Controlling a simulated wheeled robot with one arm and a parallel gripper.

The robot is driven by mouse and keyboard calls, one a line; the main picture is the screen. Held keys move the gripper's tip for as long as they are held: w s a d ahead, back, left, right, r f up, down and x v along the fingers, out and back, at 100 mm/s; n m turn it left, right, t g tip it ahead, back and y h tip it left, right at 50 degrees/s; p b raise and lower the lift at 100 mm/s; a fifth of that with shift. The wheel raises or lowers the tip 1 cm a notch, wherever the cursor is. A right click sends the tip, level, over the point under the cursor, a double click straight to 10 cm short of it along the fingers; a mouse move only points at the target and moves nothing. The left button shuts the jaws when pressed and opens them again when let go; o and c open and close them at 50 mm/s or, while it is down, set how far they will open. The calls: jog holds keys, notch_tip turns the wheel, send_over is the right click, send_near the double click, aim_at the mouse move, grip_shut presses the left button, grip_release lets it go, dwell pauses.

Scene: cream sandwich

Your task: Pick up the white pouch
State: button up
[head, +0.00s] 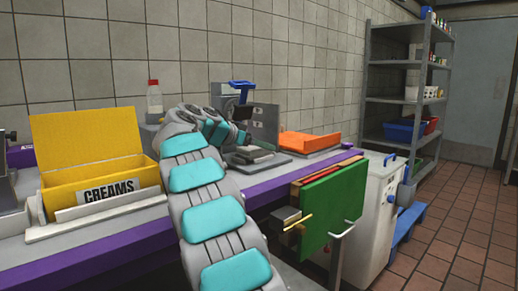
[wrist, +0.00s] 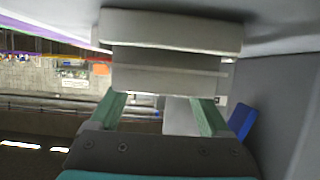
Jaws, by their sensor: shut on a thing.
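My gripper (head: 238,133) is over the counter near an open dark press (head: 262,155), at the end of my grey and teal arm. In the wrist view, the green fingers of my gripper (wrist: 158,108) are shut on a pale grey, block-like thing (wrist: 170,72). A wide whitish bar (wrist: 170,32) runs along its upper side in that view. I cannot tell whether this held thing is the white pouch. I make out no clear white pouch in the head view, where my arm and hand hide part of the counter.
An open yellow CREAMS box (head: 95,160) stands left on the counter. A clear bottle with a red cap (head: 154,98) stands by the wall. An orange tray (head: 308,143) lies right of the press.

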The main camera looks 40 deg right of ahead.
jog(key=shift+s+r, duration=0.1)
jog(key=shift+r, duration=1.35)
jog(key=shift+s+a+f, duration=0.1)
jog(key=shift+s+a, duration=0.25)
jog(key=shift+s, duration=0.3)
jog(key=s+a+b, duration=0.1)
jog(key=s+a, duration=0.1)
jog(key=s, duration=0.2)
jog(key=s+a+r+b, duration=0.1)
jog(key=s+a, duration=0.1)
jog(key=s, duration=0.2)
jog(key=s+a+b, duration=0.1)
jog(key=s+a, duration=0.1)
jog(key=s, duration=0.2)
jog(key=shift+s+a+r, duration=0.25)
jog(key=shift+s+a, duration=0.05)
jog(key=shift+s, duration=0.1)
